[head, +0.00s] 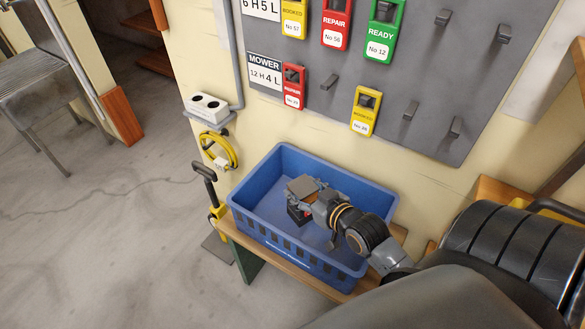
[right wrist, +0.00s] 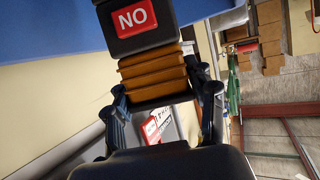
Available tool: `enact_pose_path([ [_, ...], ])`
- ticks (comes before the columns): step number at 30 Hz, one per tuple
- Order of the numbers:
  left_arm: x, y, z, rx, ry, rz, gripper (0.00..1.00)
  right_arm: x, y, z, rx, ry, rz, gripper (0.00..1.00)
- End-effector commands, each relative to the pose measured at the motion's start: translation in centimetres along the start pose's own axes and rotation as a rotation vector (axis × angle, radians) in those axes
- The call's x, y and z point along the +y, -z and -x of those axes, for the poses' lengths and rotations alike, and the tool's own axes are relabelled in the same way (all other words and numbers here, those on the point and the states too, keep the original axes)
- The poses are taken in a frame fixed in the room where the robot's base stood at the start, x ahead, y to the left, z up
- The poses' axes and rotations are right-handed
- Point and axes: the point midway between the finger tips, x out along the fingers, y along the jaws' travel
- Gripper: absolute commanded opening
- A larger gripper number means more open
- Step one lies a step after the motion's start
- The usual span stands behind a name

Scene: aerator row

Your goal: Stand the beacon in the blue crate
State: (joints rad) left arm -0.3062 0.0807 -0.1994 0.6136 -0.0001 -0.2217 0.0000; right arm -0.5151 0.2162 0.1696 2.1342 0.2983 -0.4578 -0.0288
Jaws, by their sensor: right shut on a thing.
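The blue crate (head: 335,175) stands on a wooden bench below the grey board. My right gripper (head: 303,190) is inside the crate's outline, reaching in from the right. It is shut on the beacon, whose black base with a red patch (head: 298,214) shows below the gripper. In the right wrist view the beacon (right wrist: 155,72) has amber ribs between the two fingers (right wrist: 163,95) and a black part with a red "NO" label. Whether its base touches the crate floor I cannot tell. My left gripper is not in view.
The bench (head: 243,240) edge shows under the crate. A yellow cable coil (head: 218,150) and a black-handled tool (head: 206,180) are at the left. The board (head: 400,70) above holds several coloured tags. The crate floor around the beacon looks clear.

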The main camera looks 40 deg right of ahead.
Motion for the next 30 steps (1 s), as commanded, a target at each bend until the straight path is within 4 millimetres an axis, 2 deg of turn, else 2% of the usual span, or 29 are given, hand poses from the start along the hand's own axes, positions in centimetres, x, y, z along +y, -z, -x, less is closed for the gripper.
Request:
enact_pose_path([
  [1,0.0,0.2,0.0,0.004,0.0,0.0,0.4,0.1,0.3,-1.4,0.008,0.0,0.0,0.0],
  [5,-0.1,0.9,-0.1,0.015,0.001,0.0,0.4,0.4,0.2,-4.8,0.007,0.0,0.001,0.0],
  [6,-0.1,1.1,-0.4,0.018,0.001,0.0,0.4,0.5,-0.7,-5.7,0.002,0.0,0.0,0.0],
  [12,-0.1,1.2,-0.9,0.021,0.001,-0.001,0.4,0.7,-2.6,-9.3,0.003,0.0,0.0,0.0],
  [21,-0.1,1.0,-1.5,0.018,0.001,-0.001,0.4,0.9,-4.2,-11.5,0.002,0.0,0.001,0.0],
  [25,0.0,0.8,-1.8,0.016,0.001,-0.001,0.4,0.8,-6.0,-12.1,0.001,0.001,0.0,0.0],
  [30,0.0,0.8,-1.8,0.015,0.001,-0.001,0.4,0.9,-6.4,-12.3,0.004,0.0,0.002,0.0],
])
